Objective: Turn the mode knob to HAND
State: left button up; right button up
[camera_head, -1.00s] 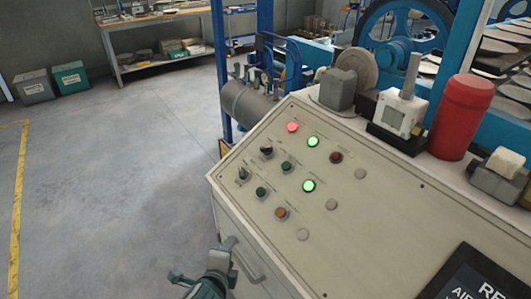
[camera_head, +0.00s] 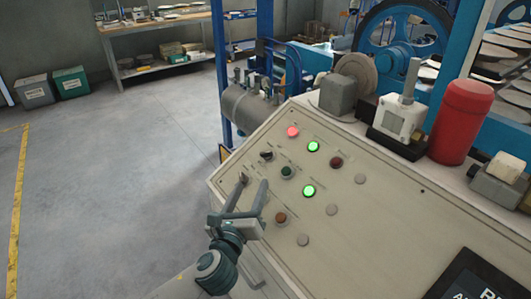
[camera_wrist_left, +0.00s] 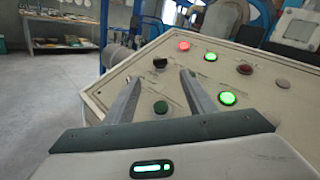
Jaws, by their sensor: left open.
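A black selector knob (camera_head: 266,155) stands on the sloping panel; it also shows in the wrist view (camera_wrist_left: 160,62), beyond my fingertips. A second knob, at the panel's left, is mostly hidden by my left finger. The labels are too small to read, so I cannot tell which is the mode knob or where it points. My left gripper (camera_head: 254,182) is open and empty over the panel's left part. In the wrist view its fingers (camera_wrist_left: 158,78) stand apart with a dark green button (camera_wrist_left: 160,107) seen between them. My right gripper is not in view.
A red lamp (camera_head: 292,131), green lamps (camera_head: 313,146) and other buttons (camera_head: 281,217) sit near the gripper. Open floor (camera_head: 110,180) lies left of the console.

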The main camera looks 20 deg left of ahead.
pick_arm(q)
jog(key=p, duration=0.1)
send_near(265, 154)
jog(key=shift+w+a+r, duration=0.1)
jog(key=shift+w, duration=0.25)
jog(key=w+p, duration=0.1)
jog(key=w, duration=0.4)
jog(key=w+p, duration=0.1)
jog(key=w, duration=0.4)
jog(key=shift+a, duration=0.25)
jog(key=shift+w, duration=0.15)
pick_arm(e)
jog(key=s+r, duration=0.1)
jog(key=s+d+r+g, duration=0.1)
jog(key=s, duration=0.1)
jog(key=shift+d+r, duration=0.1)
pick_arm(q)
jog(key=c, duration=1)
